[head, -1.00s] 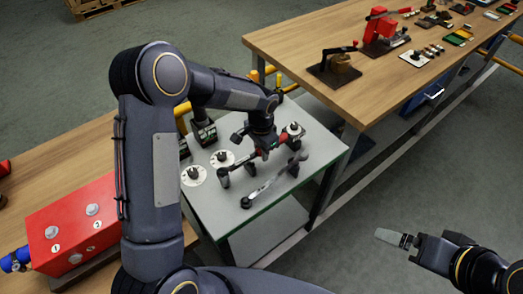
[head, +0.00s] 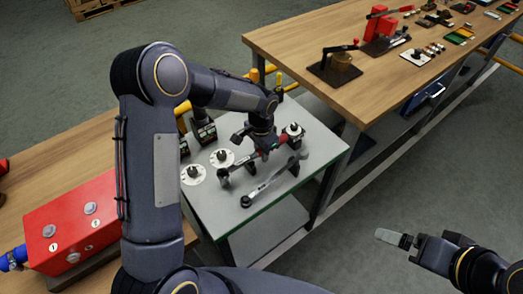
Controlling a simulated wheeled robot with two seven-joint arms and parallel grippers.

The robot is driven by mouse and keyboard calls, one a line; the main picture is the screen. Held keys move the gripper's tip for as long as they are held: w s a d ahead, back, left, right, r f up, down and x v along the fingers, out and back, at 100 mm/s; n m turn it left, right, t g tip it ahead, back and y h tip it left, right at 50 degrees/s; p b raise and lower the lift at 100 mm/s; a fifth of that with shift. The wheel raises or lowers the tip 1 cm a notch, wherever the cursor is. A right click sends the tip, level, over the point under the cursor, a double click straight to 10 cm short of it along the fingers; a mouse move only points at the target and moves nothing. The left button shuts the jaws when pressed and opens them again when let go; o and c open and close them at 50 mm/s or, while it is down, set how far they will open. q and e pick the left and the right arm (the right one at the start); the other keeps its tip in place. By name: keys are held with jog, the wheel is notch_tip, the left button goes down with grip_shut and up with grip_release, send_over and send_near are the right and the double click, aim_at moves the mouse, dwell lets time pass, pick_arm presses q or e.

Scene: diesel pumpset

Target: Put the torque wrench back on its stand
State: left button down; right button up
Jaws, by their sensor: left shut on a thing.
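My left gripper (head: 262,151) is over the small grey-topped table and shut on the torque wrench, a long dark bar with a red part (head: 283,140) near its right end. The bar slants from lower left to upper right, and the gripper hides its middle. Just in front of it, a silver bar-like piece with black ends (head: 268,184) runs roughly parallel; I cannot tell whether this is the stand or another tool. Whether the wrench touches any support is unclear. My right gripper (head: 390,238) is at the lower right, over the floor, far from the table; its jaw gap is unclear.
White round discs with dark knobs (head: 193,175) sit on the small table (head: 290,211), left of the wrench. A red box (head: 75,222) is on the left wooden bench. The right wooden bench (head: 310,46) holds several fixtures. Floor at the lower right is clear.

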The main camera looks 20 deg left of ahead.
pick_arm(q)
jog(key=shift+f+b, duration=0.35)
jog(key=shift+f, duration=0.15)
jog(key=c, duration=1.1)
grip_release()
notch_tip(320, 180, up, 8)
jog(key=shift+f, duration=0.1)
